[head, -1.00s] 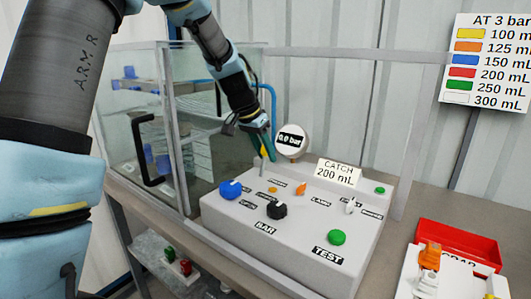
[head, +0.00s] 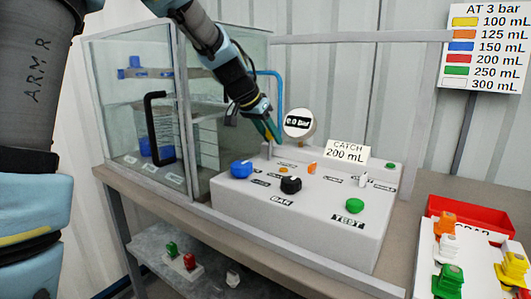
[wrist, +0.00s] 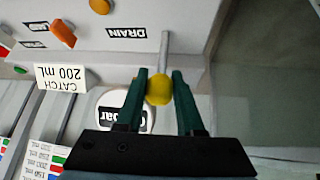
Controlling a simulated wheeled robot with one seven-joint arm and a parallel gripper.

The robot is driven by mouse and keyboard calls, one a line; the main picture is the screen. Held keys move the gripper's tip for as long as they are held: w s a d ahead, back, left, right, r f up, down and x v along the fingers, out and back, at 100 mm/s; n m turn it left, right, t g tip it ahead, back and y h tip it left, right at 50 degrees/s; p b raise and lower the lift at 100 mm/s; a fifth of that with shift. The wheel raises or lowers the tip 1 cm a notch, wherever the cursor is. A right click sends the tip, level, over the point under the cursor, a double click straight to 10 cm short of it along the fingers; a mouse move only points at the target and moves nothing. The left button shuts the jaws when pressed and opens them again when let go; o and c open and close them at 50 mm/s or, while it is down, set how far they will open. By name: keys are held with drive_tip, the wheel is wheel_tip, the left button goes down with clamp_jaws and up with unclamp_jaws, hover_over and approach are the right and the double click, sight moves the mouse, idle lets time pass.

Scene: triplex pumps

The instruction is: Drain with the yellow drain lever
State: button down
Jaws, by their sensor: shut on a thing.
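The drain lever is a thin grey rod with a yellow ball knob (wrist: 158,90), beside the DRAIN label (wrist: 127,33) in the wrist view. My gripper (wrist: 160,74) has its two green fingers shut on the yellow knob, one on each side. In the head view my gripper (head: 271,132) is at the back left of the white pump console (head: 310,228), and its fingers mostly hide the knob. The round gauge (head: 299,123) stands just right of it and appears to read 0.0 bar. A CATCH 200 mL sign (head: 345,151) stands behind the console's controls.
The console carries a blue knob (head: 241,169), a black knob (head: 291,185), an orange knob (head: 312,168) and a green button (head: 355,205). A glass tank (head: 135,125) stands close at left. A red bin (head: 459,213) and coloured parts lie at right.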

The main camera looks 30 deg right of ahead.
sight(270, 145)
drive_tip(key=shift+s+a+f+t+h+b, duration=0.35)
drive_tip(key=shift+h+b, duration=0.3)
drive_tip(key=shift+b, duration=2.9)
drive_tip(key=shift+s+a+t+h+b, duration=0.1)
drive_tip(key=shift+a+t+h+b, duration=0.35)
drive_tip(key=shift+b, duration=3.15)
drive_tip(key=shift+s+a+f+t+h+b, duration=0.25)
drive_tip(key=shift+a+h+b, duration=0.45)
drive_tip(key=shift+b, duration=2.85)
drive_tip(key=b, duration=0.3)
drive_tip(key=shift+s+r+h+b, duration=0.1)
drive_tip(key=shift+r+h+b, duration=0.05)
drive_tip(key=shift+h+b, duration=0.25)
drive_tip(key=shift+s+a+r+m+t+h+b, duration=0.1)
drive_tip(key=shift+r+m+t+h+b, duration=0.15)
drive_tip(key=shift+b, duration=0.9)
drive_tip(key=c, duration=0.5)
unclamp_jaws()
drive_tip(key=shift+a, duration=0.1)
drive_tip(key=v, duration=1)
drive_tip(key=shift+s+a+r+p, duration=0.15)
drive_tip(key=shift+a+p, duration=0.15)
drive_tip(key=shift+p, duration=0.05)
